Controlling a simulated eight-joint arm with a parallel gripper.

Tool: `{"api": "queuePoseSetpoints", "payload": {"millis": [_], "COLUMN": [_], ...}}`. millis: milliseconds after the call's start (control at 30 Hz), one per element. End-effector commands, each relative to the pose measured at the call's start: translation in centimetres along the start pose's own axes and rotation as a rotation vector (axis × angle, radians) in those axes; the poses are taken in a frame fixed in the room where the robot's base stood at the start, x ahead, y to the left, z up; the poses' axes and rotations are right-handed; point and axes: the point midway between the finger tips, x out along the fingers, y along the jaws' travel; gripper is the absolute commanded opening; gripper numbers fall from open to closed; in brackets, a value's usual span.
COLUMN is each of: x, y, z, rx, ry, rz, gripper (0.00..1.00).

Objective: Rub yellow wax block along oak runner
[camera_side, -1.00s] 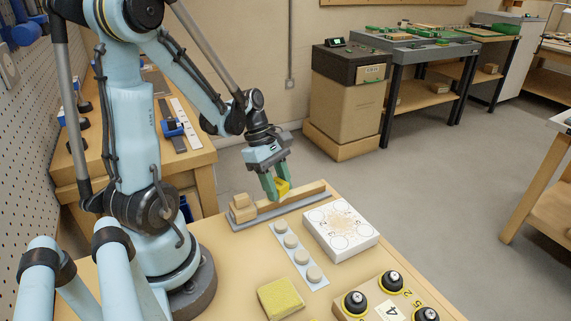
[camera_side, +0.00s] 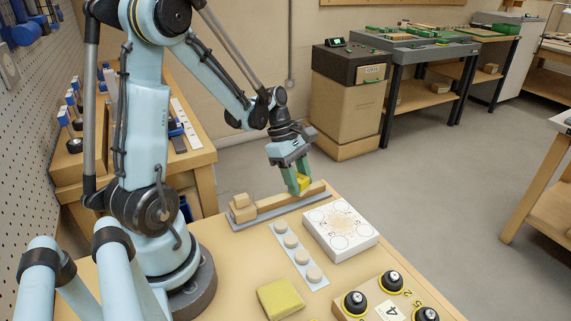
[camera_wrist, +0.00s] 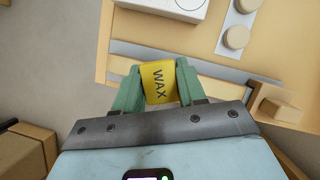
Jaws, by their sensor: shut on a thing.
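My gripper (camera_side: 299,185) has green fingers and is shut on the yellow wax block (camera_side: 303,182). The block also shows in the wrist view (camera_wrist: 159,82), marked "WAX", between the two fingers. The oak runner (camera_side: 270,206) is a long pale wooden strip on a grey base plate near the bench's back edge. In the side view the block is at the right part of the runner's top. The fingers partly cover the block and the runner there, and I cannot tell for sure whether they touch.
A white box (camera_side: 341,231) with a printed top lies in front of the runner. A grey strip with several round pale discs (camera_side: 291,242) lies to its left. A yellow-topped pad (camera_side: 281,299) and a wooden block with black knobs (camera_side: 392,281) are nearer the camera.

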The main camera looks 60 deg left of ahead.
Motion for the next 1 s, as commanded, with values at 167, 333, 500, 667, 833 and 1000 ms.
{"api": "queuePoseSetpoints", "payload": {"millis": [167,333,500,667,833,1000], "x": [0.1,0.3,0.4,0.5,0.7,1.0], "y": [0.8,2.1,3.2,3.7,4.9,6.2], "z": [0.3,0.8,1.3,1.5,1.9,2.3], "rx": [0.002,0.002,0.002,0.001,0.002,0.001], "ry": [0.002,0.001,0.001,0.001,0.001,0.001], "rz": [0.003,0.002,0.002,0.002,0.002,0.002], "gripper": [0.16,0.16,0.16,0.16,0.16,0.16]}}
